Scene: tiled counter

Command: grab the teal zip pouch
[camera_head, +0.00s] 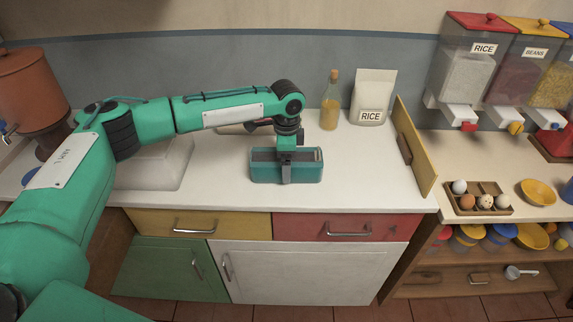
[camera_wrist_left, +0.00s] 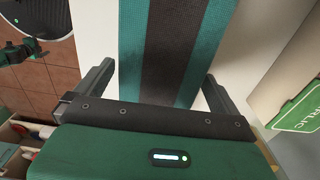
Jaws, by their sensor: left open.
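The teal zip pouch (camera_head: 307,172) sits on the white counter near its front edge, in the middle of the head view. In the left wrist view the pouch (camera_wrist_left: 133,45) shows as teal with a broad dark stripe, lying between the two fingers. My left gripper (camera_head: 287,160) reaches down over the pouch from above, with one finger in front of its near face. In the left wrist view the left gripper (camera_wrist_left: 158,78) has its fingers spread apart, one on each side of the pouch; I cannot tell whether they touch it.
Behind the pouch stand a corked bottle (camera_head: 330,104) and a white rice bag (camera_head: 372,97). A yellow upright board (camera_head: 416,150) closes the counter's right end. An egg tray (camera_head: 480,210) and dispensers (camera_head: 468,75) are beyond it. The counter right of the pouch is clear.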

